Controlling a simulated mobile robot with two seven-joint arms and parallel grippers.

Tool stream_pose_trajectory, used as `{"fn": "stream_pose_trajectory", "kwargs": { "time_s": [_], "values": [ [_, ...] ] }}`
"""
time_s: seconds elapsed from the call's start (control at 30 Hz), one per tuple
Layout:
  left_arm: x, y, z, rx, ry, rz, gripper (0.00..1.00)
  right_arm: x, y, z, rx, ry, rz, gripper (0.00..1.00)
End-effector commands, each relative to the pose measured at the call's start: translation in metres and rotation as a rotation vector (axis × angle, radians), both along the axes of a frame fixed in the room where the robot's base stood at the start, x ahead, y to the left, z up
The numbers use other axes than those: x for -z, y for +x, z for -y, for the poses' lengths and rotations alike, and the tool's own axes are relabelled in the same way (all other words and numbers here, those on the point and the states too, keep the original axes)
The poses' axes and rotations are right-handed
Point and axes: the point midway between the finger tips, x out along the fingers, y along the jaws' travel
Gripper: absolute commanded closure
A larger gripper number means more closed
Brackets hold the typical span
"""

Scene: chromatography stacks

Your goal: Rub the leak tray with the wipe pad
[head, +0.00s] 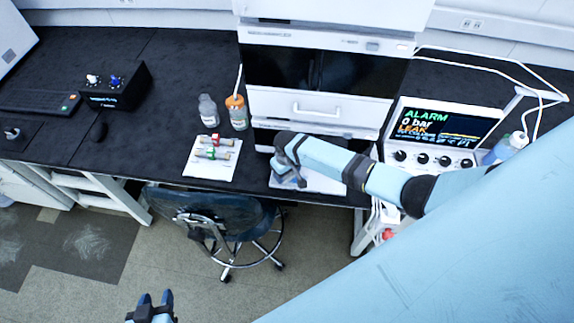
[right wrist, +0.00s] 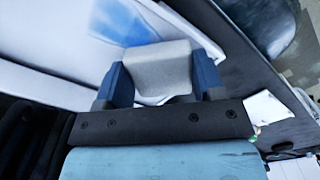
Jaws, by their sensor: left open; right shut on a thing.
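The leak tray (head: 326,185) is a pale, flat surface at the bench's front edge, below the white instrument stack, partly hidden by my right arm. My right gripper (head: 286,175) is over its left part. In the right wrist view, my right gripper (right wrist: 158,85) is shut on the wipe pad (right wrist: 160,65), a light grey block between the blue fingers. The pad is over or on the tray; contact cannot be told. A blue wet-looking patch (right wrist: 120,20) shows on the pale surface beyond the pad. My left gripper (head: 152,303) is open and empty, low over the floor area.
The instrument stack (head: 318,80) stands behind the tray. A monitor (head: 440,130) reading ALARM, 0 bar, LEAK is at right. Two bottles (head: 208,110) and a white sheet (head: 212,158) with small fittings lie left. A chair (head: 215,215) stands before the bench.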

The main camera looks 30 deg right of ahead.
Motion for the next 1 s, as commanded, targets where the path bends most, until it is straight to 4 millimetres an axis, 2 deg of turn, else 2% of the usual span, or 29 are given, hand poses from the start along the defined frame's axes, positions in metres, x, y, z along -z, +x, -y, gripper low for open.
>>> {"fn": "stream_pose_trajectory", "kwargs": {
  "time_s": [0.17,0.53,1.0],
  "values": [
    [-0.006,0.001,0.0,0.0,0.0,0.001,0.56,-0.019,0.0,0.0,0.001,0.0,0.001,0.56],
    [-0.004,0.001,0.0,0.0,-0.001,0.002,0.56,-0.052,0.0,0.001,0.0,-0.001,0.0,0.56],
    [-0.004,0.001,0.0,0.0,0.0,0.001,0.56,-0.059,0.0,0.001,0.001,-0.001,0.0,0.56]
  ]
}}
